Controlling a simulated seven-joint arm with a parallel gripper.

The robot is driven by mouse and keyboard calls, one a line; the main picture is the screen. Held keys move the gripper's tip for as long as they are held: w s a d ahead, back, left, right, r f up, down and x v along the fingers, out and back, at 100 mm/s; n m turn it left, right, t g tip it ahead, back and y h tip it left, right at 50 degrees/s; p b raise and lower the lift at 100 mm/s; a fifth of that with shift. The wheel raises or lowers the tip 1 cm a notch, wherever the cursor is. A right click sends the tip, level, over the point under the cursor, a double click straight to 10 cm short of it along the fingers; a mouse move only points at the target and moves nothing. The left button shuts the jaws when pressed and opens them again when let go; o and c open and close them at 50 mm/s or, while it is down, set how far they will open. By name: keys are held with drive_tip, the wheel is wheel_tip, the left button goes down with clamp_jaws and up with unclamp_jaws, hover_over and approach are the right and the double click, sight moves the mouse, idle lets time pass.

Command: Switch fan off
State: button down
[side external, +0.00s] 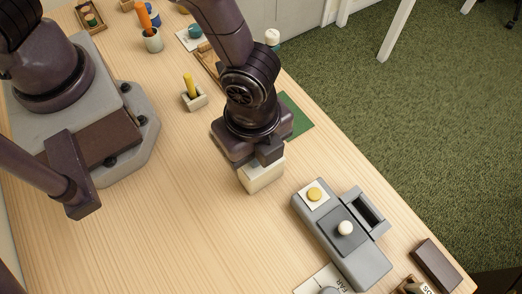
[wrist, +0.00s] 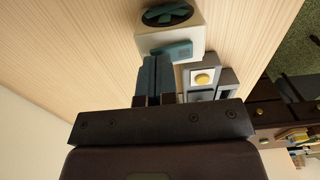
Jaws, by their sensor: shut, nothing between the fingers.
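The fan is a cream box (wrist: 182,38) with a dark teal fan rotor (wrist: 167,14) on one face and a teal rocker switch (wrist: 172,50) on another. In the side view the fan (side external: 262,178) stands on the table under my gripper (side external: 267,157), which hides its upper part and the switch. In the wrist view my gripper (wrist: 157,61) is shut and empty, with its fingertips right by the near end of the switch. I cannot tell whether they touch it, or which way the switch is set.
A grey device (side external: 362,262) with a yellow button (side external: 314,194) and a white knob (side external: 345,228) stands to the right of the fan. A dark block (side external: 437,264) lies near the table edge. A small holder (side external: 194,99) with a yellow stick stands behind. The table left of the fan is clear.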

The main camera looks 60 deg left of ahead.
drive_tip(key=shift+f, duration=0.45)
drive_tip(key=shift+r, duration=3.5)
